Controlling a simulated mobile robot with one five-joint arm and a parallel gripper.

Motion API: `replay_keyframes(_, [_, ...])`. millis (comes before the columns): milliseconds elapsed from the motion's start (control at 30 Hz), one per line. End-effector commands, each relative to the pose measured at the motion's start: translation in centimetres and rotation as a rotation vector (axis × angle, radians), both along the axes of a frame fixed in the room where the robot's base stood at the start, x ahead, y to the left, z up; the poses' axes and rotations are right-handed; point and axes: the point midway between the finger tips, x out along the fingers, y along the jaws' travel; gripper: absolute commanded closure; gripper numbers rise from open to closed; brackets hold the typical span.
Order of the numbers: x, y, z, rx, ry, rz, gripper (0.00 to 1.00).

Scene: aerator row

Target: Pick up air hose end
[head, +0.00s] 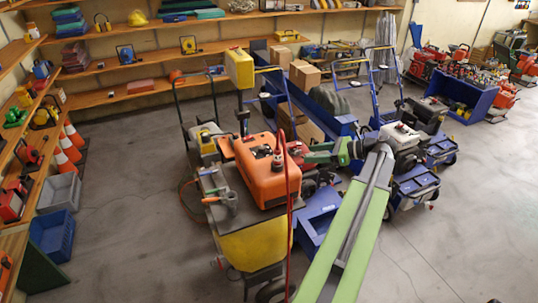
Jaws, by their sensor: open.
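A thin red hose (289,222) runs up from the bottom of the picture, past the right side of an orange machine (268,172), and bends over near its top. A dark fitting (277,161) shows by the bend, above the machine; I cannot tell whether it is the air hose end. My green arm reaches in from the lower right and turns left. My gripper (303,153) is open, close to the right of the hose bend. It is small here, and I cannot tell whether it touches the hose.
The orange machine sits on a cart with a yellow bin (253,246) and hand tools on its tray. Blue wheeled machines (415,185) crowd the right. Cardboard boxes (305,75) stand behind. Shelves line the left and back walls. Open floor (460,235) lies at right.

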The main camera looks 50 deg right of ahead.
Motion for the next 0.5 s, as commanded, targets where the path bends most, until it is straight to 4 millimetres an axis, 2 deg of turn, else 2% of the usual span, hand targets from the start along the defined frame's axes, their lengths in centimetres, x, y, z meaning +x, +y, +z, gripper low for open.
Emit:
replay_keyframes(167, [2.6,1.3,-1.5,0.0,0.0,0.012,0.48])
replay_keyframes(400, [8.2,3.7,-3.9,-0.001,0.0,0.018,0.48])
replay_keyframes(500, [9.9,4.5,-4.5,0.0,0.0,0.017,0.48])
